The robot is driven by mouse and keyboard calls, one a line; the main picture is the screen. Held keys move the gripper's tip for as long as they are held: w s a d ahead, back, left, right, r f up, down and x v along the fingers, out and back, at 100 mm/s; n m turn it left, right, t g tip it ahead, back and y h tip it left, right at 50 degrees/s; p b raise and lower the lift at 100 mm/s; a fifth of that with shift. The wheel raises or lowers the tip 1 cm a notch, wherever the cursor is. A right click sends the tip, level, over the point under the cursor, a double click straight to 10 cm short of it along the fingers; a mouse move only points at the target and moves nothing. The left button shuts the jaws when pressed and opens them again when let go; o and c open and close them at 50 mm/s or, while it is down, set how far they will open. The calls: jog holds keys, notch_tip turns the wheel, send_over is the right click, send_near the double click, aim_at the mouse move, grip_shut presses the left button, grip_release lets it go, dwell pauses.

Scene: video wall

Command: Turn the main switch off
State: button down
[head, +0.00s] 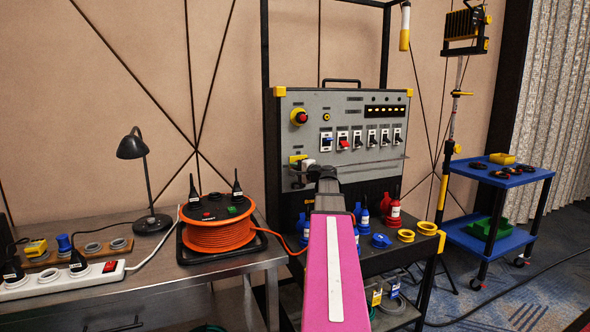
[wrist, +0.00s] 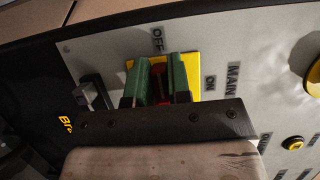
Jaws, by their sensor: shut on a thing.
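The main switch's yellow plate (wrist: 194,75) shows in the wrist view beside the labels OFF, ON and MAIN. It also shows in the head view as a small yellow patch (head: 297,159) at the lower left of the grey panel. The red switch handle (wrist: 159,82) stands between the two green fingers of my gripper (wrist: 160,76), which is shut on it. The fingers and the dark gripper body hide much of the handle, so its exact angle is hard to tell. In the head view my gripper (head: 311,172) reaches the panel; its fingertips are too small to make out.
Above the switch are a red emergency button (head: 299,117) on yellow and a row of rocker switches (head: 357,139). An orange cable reel (head: 218,235) stands on the left bench. Blue, red and yellow connectors (head: 405,235) lie right of my arm. A blue cart (head: 497,173) stands farther right.

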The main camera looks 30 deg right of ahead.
jog(key=shift+w+d, duration=0.1)
jog(key=shift+d, duration=0.2)
jog(key=c, duration=1.1)
grip_release()
jog(key=shift+d+f, duration=0.1)
jog(key=shift+o, duration=0.2)
jog(key=v, duration=1)
jog(key=shift+s, duration=0.4)
